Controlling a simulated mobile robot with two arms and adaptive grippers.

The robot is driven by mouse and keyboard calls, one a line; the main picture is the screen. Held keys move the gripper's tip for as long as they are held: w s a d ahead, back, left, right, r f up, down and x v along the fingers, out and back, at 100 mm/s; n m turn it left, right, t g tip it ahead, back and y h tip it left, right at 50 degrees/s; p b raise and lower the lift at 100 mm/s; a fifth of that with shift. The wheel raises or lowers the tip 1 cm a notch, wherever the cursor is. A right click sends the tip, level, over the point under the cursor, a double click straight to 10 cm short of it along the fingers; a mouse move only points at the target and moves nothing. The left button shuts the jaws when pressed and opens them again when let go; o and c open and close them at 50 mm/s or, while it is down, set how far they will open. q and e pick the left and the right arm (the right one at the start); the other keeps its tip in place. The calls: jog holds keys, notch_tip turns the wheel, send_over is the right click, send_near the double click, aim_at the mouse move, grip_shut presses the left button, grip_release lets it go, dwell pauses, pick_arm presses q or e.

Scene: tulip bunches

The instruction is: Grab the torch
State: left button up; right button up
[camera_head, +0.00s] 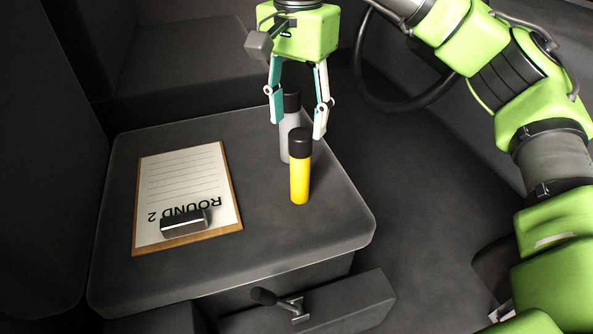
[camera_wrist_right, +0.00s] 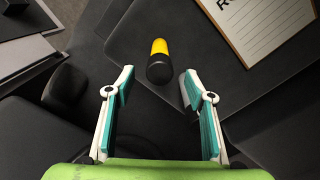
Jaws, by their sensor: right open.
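A yellow cylinder with a black cap (camera_head: 300,180) stands upright on the dark table; it also shows in the right wrist view (camera_wrist_right: 160,62), just beyond the fingertips. A grey cylinder with a black cap (camera_head: 286,143) stands behind it, partly hidden by it. Either could be the torch; I cannot tell which. My right gripper (camera_head: 297,128) points down with its fingers spread. In the head view the grey cylinder's cap shows between the fingers; I see no grip on either cylinder. The right gripper (camera_wrist_right: 157,75) is empty in the wrist view. My left gripper is not in view.
The dark table (camera_head: 260,235) also bears a clipboard with a "ROUND 2" sheet (camera_head: 183,185) on the left, with a metal clip (camera_head: 184,222). A handle with a dark knob (camera_head: 290,303) sits below the table's front edge.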

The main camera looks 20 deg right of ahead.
aim_at(301, 169)
jog(key=shift+w+f, duration=0.25)
jog(key=shift+f, duration=0.3)
jog(key=shift+w+f, duration=0.25)
jog(key=shift+f, duration=0.25)
jog(key=f, duration=0.2)
jog(key=f+p, duration=0.1)
jog(key=f, duration=0.3)
jog(key=shift+s+d+f, duration=0.1)
jog(key=shift+s+f, duration=0.2)
jog(key=shift+f, duration=0.05)
jog(key=shift+w+f, duration=0.1)
jog(key=shift+f, duration=0.15)
jog(key=f+p, duration=0.1)
jog(key=f, duration=0.1)
jog(key=f+p, duration=0.1)
jog(key=f, duration=0.1)
jog(key=shift+d+p, duration=0.3)
jog(key=shift+p, duration=0.05)
jog(key=shift+f, duration=0.7)
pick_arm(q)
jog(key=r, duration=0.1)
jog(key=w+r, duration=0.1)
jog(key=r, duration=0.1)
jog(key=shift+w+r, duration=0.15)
pick_arm(e)
jog(key=c, duration=1.4)
